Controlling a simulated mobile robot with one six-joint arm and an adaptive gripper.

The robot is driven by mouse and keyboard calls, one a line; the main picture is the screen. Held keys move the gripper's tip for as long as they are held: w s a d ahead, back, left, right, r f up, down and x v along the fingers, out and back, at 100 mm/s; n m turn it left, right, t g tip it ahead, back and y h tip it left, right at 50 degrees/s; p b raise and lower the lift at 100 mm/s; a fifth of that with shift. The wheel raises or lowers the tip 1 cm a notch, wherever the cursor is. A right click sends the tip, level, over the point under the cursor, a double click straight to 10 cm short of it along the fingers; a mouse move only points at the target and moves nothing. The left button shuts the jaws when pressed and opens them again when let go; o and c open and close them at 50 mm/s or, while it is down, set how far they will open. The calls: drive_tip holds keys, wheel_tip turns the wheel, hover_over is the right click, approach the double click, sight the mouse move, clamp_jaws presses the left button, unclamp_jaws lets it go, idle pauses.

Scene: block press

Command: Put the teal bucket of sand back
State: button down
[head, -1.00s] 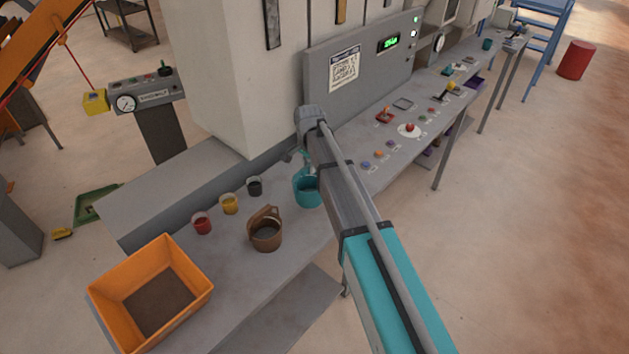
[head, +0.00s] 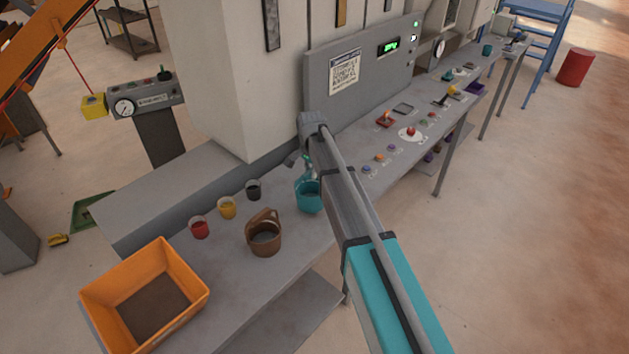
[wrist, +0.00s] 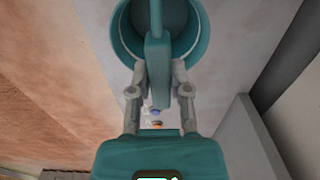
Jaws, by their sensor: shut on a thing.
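The teal bucket (head: 310,202) is at the bench, right of the brown bucket (head: 264,239). My gripper (head: 307,170) is above it, partly hidden by my own arm. In the wrist view the bucket (wrist: 124,42) is at the top, its round mouth facing the camera. The gripper's grey fingers (wrist: 158,72) are shut on its upright teal handle (wrist: 157,60). The inside looks teal and dark, and I see no clear sand in it. I cannot tell whether its base touches the bench.
Red (head: 199,230), yellow (head: 227,209) and black (head: 253,191) cups stand in a row left of the teal bucket. An orange bin (head: 182,321) is at the bench's near left end. A grey control panel (head: 365,65) rises behind; buttons line the bench to the right.

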drive_tip(key=shift+f+b, duration=1)
drive_tip(key=shift+f, duration=0.45)
drive_tip(key=c, duration=0.6)
unclamp_jaws()
drive_tip(key=shift+r, duration=0.25)
wheel_tip(320, 180, up, 12)
drive_tip(key=p, duration=1.2)
drive_tip(key=shift+s, duration=0.15)
